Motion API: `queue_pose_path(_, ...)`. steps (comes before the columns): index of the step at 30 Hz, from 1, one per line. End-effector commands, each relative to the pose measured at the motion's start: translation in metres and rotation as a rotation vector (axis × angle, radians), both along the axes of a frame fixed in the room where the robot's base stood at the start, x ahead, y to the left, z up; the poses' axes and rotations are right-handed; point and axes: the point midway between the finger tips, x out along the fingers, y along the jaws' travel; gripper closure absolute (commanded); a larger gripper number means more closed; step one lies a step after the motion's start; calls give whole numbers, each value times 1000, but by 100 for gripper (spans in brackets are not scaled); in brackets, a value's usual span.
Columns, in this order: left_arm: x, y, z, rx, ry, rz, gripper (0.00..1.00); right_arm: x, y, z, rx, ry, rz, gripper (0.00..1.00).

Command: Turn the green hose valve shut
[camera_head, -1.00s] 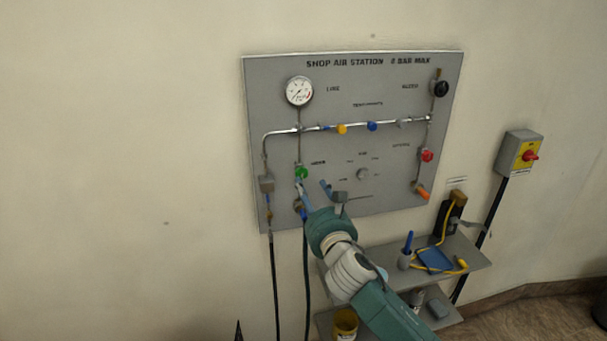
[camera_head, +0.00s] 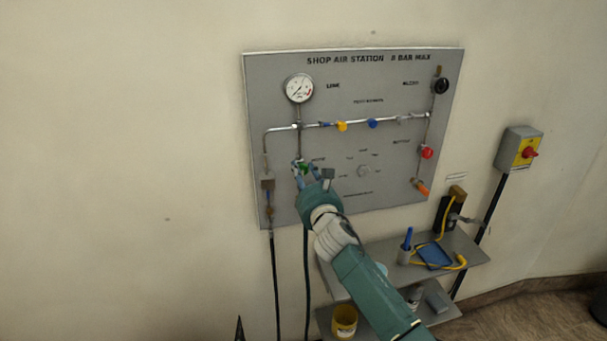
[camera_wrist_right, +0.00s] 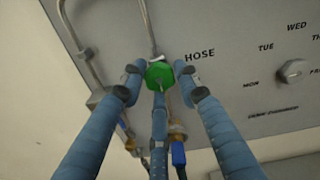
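The green hose valve knob (camera_head: 303,167) sits at the lower left of the grey wall panel (camera_head: 400,185). In the right wrist view the green knob (camera_wrist_right: 160,75) lies below left of the word HOSE. My right gripper (camera_head: 306,171) is at the knob, its blue fingers spread around it. In the right wrist view the gripper (camera_wrist_right: 159,80) has one fingertip on each side of the knob and a third finger below it. The fingers look open; I cannot tell whether they touch the knob. My left gripper is not in view.
A gauge (camera_head: 299,88) and a pipe with yellow (camera_head: 341,126) and blue (camera_head: 372,123) handles are above. A red knob (camera_head: 427,152) and an orange part (camera_head: 423,187) are at right. A shelf (camera_head: 470,257) holds tools below. The wall left of the panel is clear.

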Motion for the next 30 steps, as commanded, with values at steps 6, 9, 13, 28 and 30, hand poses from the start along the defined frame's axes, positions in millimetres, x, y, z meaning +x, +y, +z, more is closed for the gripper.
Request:
queue_pose_path(6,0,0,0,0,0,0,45,0,-1,-2,0,4,-3,97)
queue_pose_path(9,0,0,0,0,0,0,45,0,-1,-3,6,7,-3,97)
queue_pose_path(13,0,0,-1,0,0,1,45,0,-2,-4,33,14,-4,97)
queue_pose_path(28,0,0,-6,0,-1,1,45,0,-1,-7,390,101,-7,97)
queue_pose_path(30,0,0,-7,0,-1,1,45,-1,-1,-7,456,116,-7,97)
